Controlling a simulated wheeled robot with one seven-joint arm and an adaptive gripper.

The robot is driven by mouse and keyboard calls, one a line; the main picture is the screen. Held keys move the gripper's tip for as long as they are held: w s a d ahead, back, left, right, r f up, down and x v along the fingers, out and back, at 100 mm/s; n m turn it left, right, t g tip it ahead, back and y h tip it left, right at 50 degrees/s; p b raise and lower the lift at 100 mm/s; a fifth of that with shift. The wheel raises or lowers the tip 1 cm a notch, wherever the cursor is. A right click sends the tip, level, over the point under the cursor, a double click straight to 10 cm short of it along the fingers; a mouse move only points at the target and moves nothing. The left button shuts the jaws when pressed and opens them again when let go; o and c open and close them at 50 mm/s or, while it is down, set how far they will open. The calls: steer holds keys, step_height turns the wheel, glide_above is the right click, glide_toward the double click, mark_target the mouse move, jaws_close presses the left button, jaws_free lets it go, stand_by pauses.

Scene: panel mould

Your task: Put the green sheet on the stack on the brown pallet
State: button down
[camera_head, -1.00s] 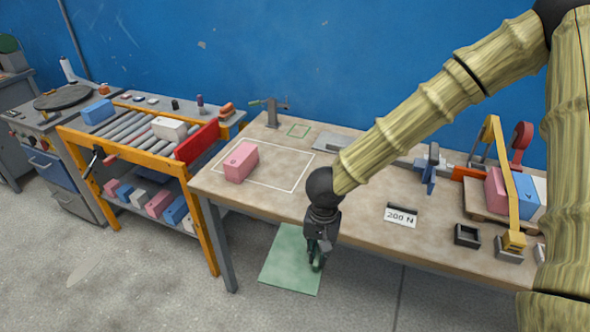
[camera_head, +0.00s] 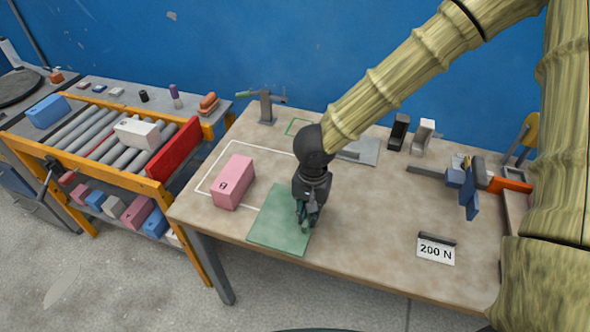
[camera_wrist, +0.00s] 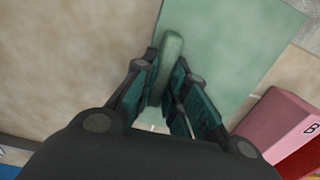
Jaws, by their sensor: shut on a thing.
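The green sheet (camera_head: 274,222) is thin and flat, with a raised green grip bar that shows in the wrist view (camera_wrist: 172,50). My gripper (camera_head: 306,224) is shut on this bar; the bar sits between the fingers in the wrist view (camera_wrist: 162,85). The sheet appears over the front left part of the table, overlapping its front edge; I cannot tell its exact height. The brown pallet and its stack are almost wholly hidden behind my arm at the right; only a brown sliver (camera_head: 513,207) shows there.
A pink block (camera_head: 233,183) stands on the wooden table (camera_head: 370,235) just left of the sheet, close to it. A 200 N sign (camera_head: 436,250) stands at front right. A blue clamp-like tool (camera_head: 463,182) lies behind it. The middle of the table is clear.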

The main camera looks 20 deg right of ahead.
steer(key=shift+t, duration=0.3)
steer(key=w+d, duration=0.1)
steer(key=w, duration=0.1)
steer(key=w+d+p, duration=0.1)
steer(key=w, duration=0.1)
steer(key=w+d+r+p, duration=0.1)
steer(key=shift+w, duration=0.4)
steer(key=w, duration=0.2)
steer(key=w+d+f+p, duration=0.1)
steer(key=w, duration=0.2)
steer(key=w+d+f, duration=0.1)
steer(key=w, duration=0.1)
steer(key=shift+w+d, duration=0.2)
steer(key=shift+w, duration=0.1)
steer(key=shift+w+d+r+p, duration=0.15)
steer(key=shift+d+r+p, duration=0.1)
steer(key=shift+p, duration=0.15)
steer(key=f, duration=0.2)
steer(key=shift+w+f+p, duration=0.4)
steer(key=shift+s+f, duration=0.15)
steer(key=shift+f, duration=0.45)
steer(key=c, duration=1.4)
jaws_free()
steer(key=shift+c, duration=0.2)
